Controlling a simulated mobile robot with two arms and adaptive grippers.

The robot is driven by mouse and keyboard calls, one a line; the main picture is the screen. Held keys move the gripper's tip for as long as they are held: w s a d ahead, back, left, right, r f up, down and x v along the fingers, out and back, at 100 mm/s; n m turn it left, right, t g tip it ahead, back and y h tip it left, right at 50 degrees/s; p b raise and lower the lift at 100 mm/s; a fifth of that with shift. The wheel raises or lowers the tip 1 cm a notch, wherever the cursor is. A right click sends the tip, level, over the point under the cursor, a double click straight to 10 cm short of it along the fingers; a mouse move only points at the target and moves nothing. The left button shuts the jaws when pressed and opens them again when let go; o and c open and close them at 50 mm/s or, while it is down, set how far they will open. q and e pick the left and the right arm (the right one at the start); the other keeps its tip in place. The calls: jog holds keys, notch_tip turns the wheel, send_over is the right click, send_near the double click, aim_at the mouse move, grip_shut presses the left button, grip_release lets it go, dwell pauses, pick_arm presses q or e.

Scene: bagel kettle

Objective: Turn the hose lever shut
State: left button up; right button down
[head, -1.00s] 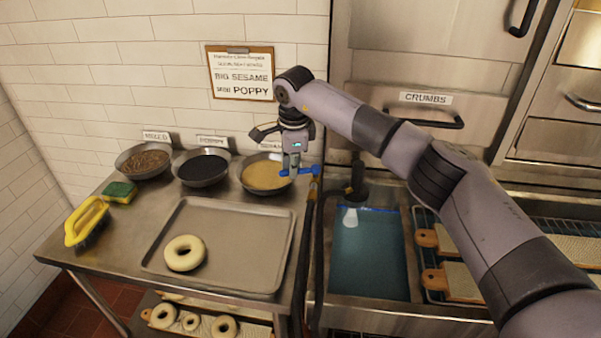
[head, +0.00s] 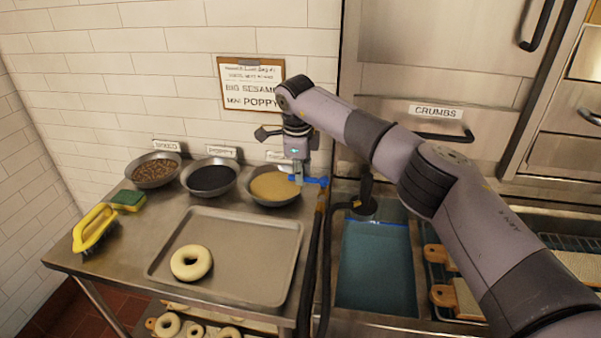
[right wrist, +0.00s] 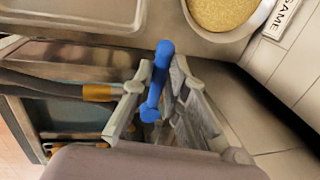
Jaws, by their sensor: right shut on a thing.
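The blue hose lever (head: 316,181) sits at the top of the dark hose (head: 315,235), beside the sesame bowl at the table's right edge. My right gripper (head: 298,178) reaches down from above and is shut on the lever. In the right wrist view the lever (right wrist: 158,80) lies between the two fingers of the gripper (right wrist: 158,92), its ends showing beyond them. The dark spout (head: 364,206) hangs over the blue-green water basin (head: 376,268), with no white stream visible below it. My left gripper is out of view.
Bowls of mixed seeds (head: 157,173), poppy (head: 210,179) and sesame (head: 273,187) line the wall. A tray (head: 238,275) holds one bagel (head: 191,263). Boards (head: 442,296) lie right of the basin.

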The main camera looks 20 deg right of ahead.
jog(key=shift+r, duration=0.1)
jog(key=c, duration=1.6)
grip_release()
jog(key=r, duration=0.4)
jog(key=s+r, duration=0.1)
jog(key=r, duration=0.2)
jog(key=s+a+r, duration=0.1)
jog(key=r, duration=0.3)
jog(key=shift+r, duration=0.3)
jog(key=shift+f, duration=0.1)
